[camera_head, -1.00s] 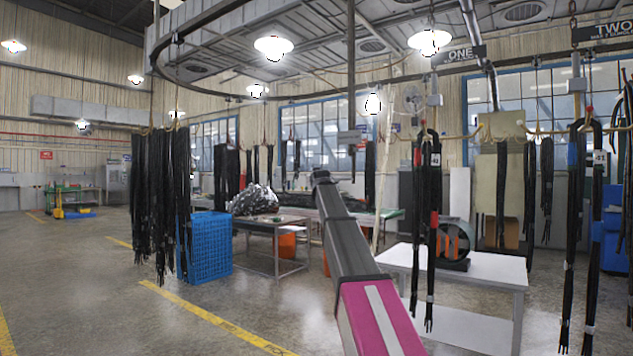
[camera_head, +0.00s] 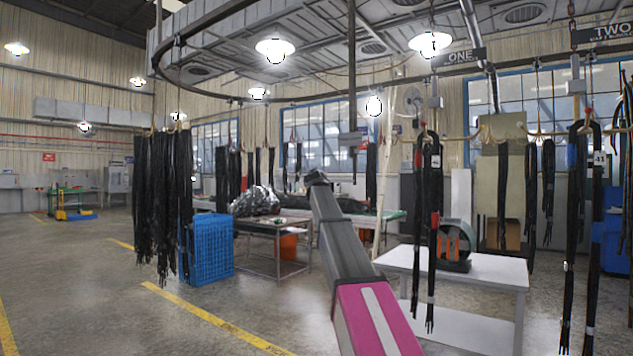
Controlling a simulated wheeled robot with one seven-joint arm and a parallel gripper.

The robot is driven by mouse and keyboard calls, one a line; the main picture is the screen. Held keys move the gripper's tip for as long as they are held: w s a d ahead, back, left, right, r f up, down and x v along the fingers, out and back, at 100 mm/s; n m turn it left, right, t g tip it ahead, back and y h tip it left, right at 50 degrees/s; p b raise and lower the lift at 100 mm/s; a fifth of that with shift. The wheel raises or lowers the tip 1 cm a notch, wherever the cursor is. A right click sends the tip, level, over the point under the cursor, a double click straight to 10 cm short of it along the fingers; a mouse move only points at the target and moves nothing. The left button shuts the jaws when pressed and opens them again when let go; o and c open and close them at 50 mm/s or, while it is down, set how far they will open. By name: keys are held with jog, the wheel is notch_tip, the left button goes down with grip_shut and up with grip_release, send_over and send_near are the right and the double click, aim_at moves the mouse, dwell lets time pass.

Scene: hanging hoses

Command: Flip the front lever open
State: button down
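My arm reaches up from the bottom of the view, with a pink lower part and a grey upper part. Its dark far end (camera_head: 317,179) is small, and I cannot make out gripper fingers there. No front lever can be clearly picked out. Black hoses (camera_head: 432,220) hang right of my arm from a hanger with a small grey box (camera_head: 435,101), apart from the arm in the picture. More black hoses (camera_head: 572,230) hang at the far right.
A white table (camera_head: 455,268) with a black and orange reel (camera_head: 455,245) stands at right. A blue crate (camera_head: 208,248) stands beside a bundle of black hoses (camera_head: 163,205) at left. An overhead rail (camera_head: 190,97) curves above. The floor at lower left is clear.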

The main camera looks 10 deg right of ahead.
jog(key=shift+w+d+r, duration=0.2)
jog(key=shift+w, duration=0.55)
jog(key=shift+w+d+r, duration=0.15)
jog(key=shift+w+r, duration=0.05)
jog(key=shift+w, duration=0.55)
jog(key=c, duration=0.7)
grip_release()
jog(key=shift+s, duration=0.1)
jog(key=shift+s+a+f, duration=0.15)
jog(key=shift+s+f, duration=0.05)
jog(key=shift+s, duration=0.35)
jog(key=s+a, duration=0.1)
jog(key=s, duration=0.7)
jog(key=s+a, duration=0.1)
jog(key=s, duration=0.3)
jog(key=shift+s+a+f, duration=0.1)
jog(key=shift+a+f, duration=0.15)
jog(key=shift+a, duration=0.1)
